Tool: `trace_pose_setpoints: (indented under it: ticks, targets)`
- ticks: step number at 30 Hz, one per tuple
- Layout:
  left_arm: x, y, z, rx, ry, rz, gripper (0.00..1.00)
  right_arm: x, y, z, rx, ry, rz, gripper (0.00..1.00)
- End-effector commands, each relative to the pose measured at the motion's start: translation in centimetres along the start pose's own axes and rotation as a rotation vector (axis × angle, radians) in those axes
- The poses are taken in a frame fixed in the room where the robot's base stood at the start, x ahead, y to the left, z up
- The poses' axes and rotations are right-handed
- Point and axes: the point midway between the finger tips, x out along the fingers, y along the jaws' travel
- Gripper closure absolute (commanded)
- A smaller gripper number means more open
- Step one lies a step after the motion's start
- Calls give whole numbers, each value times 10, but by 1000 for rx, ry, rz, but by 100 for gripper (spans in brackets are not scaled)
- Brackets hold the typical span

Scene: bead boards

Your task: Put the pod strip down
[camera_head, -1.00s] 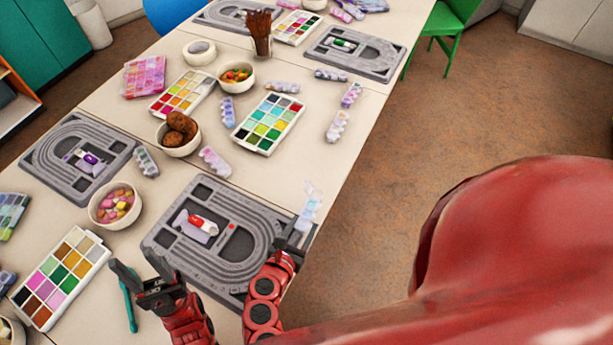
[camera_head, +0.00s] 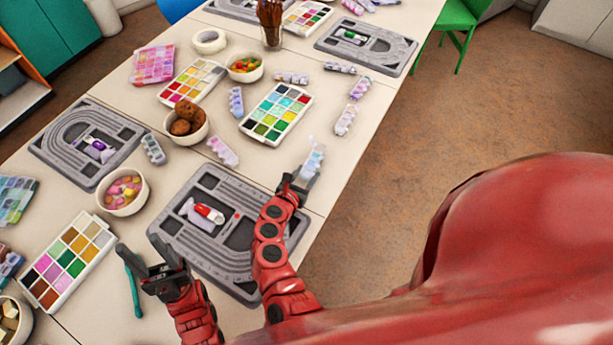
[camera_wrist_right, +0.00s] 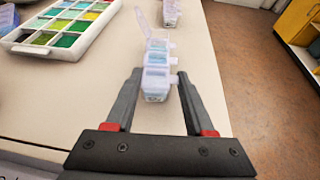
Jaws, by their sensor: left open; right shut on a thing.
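The pod strip (camera_head: 313,160) is a pale blue, translucent row of small lidded compartments, with one lid standing up at its far end. My right gripper (camera_head: 297,185) is shut on its near end, close to the table's right edge. In the right wrist view the pod strip (camera_wrist_right: 157,70) lies between the two fingers (camera_wrist_right: 158,100) and points away from me. I cannot tell whether it touches the table. My left gripper (camera_head: 150,262) is open and empty, left of the near grey bead board (camera_head: 265,270).
The near bead board holds a red and white item (camera_head: 208,213). A paint-like bead palette (camera_head: 277,113), a bowl of brown balls (camera_head: 187,124) and other pod strips (camera_head: 345,120) stand beyond. Bare table (camera_head: 270,170) lies left of the held strip. The table's right edge is close.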

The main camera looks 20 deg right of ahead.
Motion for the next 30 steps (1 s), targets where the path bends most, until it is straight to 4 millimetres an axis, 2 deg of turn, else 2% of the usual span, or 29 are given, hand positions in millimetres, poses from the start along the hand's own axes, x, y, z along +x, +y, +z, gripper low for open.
trace_pose_setpoints:
  ticks: [3, 16, 17, 21, 30]
  targets:
    - [-3, 0, 0, 0, 0, 0, 50, 5, 0, -11, 0, -2, 1, 100]
    - [-9, 0, 2, 0, 0, 0, 50, 6, -1, -16, 2, -1, -1, 100]
    - [-8, 0, 1, 0, 0, 0, 50, 6, -1, -14, 2, 0, -1, 43]
    - [-7, 0, 1, 0, 1, 0, 50, 5, -1, -14, 2, 0, -1, 17]
    - [-6, 0, 1, 0, 1, 0, 50, 5, -1, -13, 1, 0, -1, 16]
